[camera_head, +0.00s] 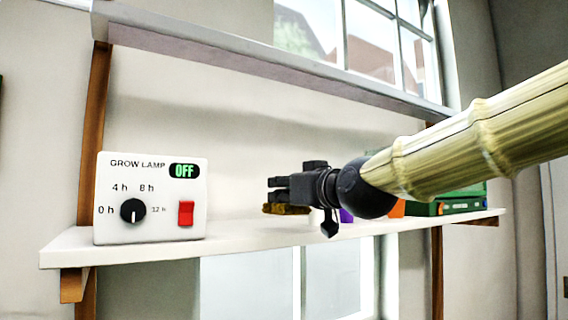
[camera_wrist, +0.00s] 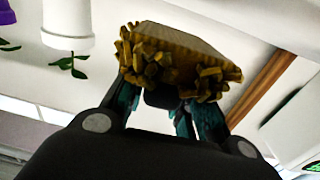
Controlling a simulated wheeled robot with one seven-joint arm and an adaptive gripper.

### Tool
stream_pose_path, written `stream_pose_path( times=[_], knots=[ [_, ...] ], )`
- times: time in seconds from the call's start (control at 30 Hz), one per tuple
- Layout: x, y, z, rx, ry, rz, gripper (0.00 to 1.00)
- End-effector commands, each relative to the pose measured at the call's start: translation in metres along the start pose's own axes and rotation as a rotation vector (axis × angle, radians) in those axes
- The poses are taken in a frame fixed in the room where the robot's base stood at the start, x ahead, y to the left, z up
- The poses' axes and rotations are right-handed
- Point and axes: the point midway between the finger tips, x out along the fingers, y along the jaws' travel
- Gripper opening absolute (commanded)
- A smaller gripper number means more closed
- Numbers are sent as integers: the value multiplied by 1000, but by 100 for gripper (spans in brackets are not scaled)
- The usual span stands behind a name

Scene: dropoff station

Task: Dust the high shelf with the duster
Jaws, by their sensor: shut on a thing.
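My gripper (camera_head: 276,190) is shut on the duster, a yellow-brown shaggy block. The duster (camera_head: 287,209) shows just under the fingers in the head view. In the wrist view the duster (camera_wrist: 180,58) sits between the teal fingertips (camera_wrist: 165,100), its ragged tufts facing the camera. The high shelf (camera_head: 250,58) is the white upper board, running across the top of the head view; my gripper is below its level in the picture. The lower white shelf (camera_head: 255,238) runs beneath my gripper. Whether the duster touches it cannot be told.
A white grow lamp box (camera_head: 150,212) reading OFF, with a dial and red switch, stands at the lower shelf's left. A purple thing (camera_head: 346,215), an orange thing (camera_head: 397,208) and a green box (camera_head: 450,200) are at right, partly hidden by my arm. A white pot (camera_wrist: 68,25) shows in the wrist view.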

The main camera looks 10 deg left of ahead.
Motion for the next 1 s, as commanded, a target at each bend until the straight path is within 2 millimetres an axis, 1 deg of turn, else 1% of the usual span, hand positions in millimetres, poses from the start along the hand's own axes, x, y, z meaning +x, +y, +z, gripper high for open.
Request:
stream_pose_path(
  times=[0.03,0.4,0.5,1.0],
  knots=[
    [0,0,-8,0,2,0,4],
    [-1,2,-41,0,2,4,4],
    [-2,3,-47,0,2,5,4],
    [-2,3,-49,0,2,5,4]
  ],
)
